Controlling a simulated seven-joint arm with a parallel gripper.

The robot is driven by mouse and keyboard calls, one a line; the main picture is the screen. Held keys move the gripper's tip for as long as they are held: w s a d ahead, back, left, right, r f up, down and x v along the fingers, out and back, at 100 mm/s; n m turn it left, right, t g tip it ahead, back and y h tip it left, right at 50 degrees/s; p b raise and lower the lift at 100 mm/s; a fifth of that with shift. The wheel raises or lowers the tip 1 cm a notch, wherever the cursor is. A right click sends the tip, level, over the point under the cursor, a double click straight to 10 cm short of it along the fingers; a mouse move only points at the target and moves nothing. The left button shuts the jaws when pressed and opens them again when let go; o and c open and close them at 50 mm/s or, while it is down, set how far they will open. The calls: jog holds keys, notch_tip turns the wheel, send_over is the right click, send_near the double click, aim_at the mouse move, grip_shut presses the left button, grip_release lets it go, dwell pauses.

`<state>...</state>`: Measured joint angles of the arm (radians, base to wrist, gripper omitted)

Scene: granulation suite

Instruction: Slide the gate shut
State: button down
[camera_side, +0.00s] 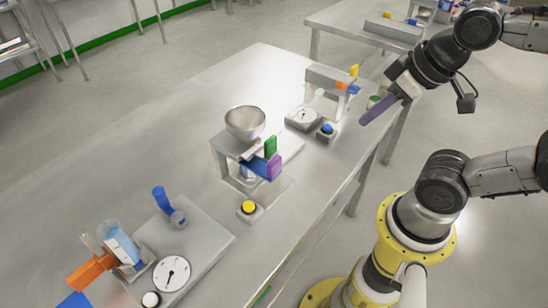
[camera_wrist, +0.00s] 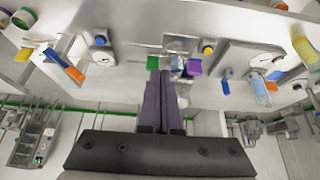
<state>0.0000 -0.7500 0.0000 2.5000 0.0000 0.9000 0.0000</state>
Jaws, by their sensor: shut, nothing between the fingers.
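A metal hopper bowl (camera_side: 245,122) sits on a small grey stand (camera_side: 222,160) in the middle of the bench. Under the bowl, a blue plate (camera_side: 254,166) sticks out at the front, with a purple block (camera_side: 274,167) at its outer end. A green block (camera_side: 270,146) stands beside it. I cannot tell for certain which piece is the gate, or how far it is open. The green block (camera_wrist: 153,62) and purple block (camera_wrist: 194,67) also show in the wrist view, beyond my fingers. My gripper (camera_side: 364,122) is shut and empty, raised at the right, apart from the stand.
A yellow button (camera_side: 249,207) stands in front of the hopper stand. A dial (camera_side: 303,117) and blue button (camera_side: 327,129) lie to its right. A scale (camera_side: 171,273), beaker (camera_side: 118,240) and orange piece (camera_side: 92,268) are at the lower left. The bench's back left is bare.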

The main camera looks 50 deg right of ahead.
jog(key=c, duration=1.1)
grip_release()
jog(key=shift+s, duration=0.15)
jog(key=shift+c, duration=0.2)
jog(key=o, duration=0.7)
jog(key=shift+m+g, duration=0.6)
jog(key=shift+m, duration=0.1)
jog(key=w+r, duration=0.1)
jog(key=r, duration=0.1)
jog(key=w+a+r, duration=0.1)
jog(key=w, duration=0.1)
jog(key=shift+w+r, duration=0.15)
jog(key=shift+r, duration=0.2)
jog(key=shift+o, duration=0.6)
jog(key=shift+g, duration=0.7)
jog(key=w, duration=0.1)
jog(key=w+a, duration=0.1)
jog(key=w+a+r, duration=0.1)
jog(key=w, duration=0.1)
jog(key=n+g, duration=0.1)
jog(key=g, duration=0.2)
send_over(274, 159)
notch_tip(274, 159, down, 5)
notch_tip(274, 159, down, 13)
jog(key=shift+s+f, duration=0.1)
jog(key=shift+c, duration=0.2)
grip_shut()
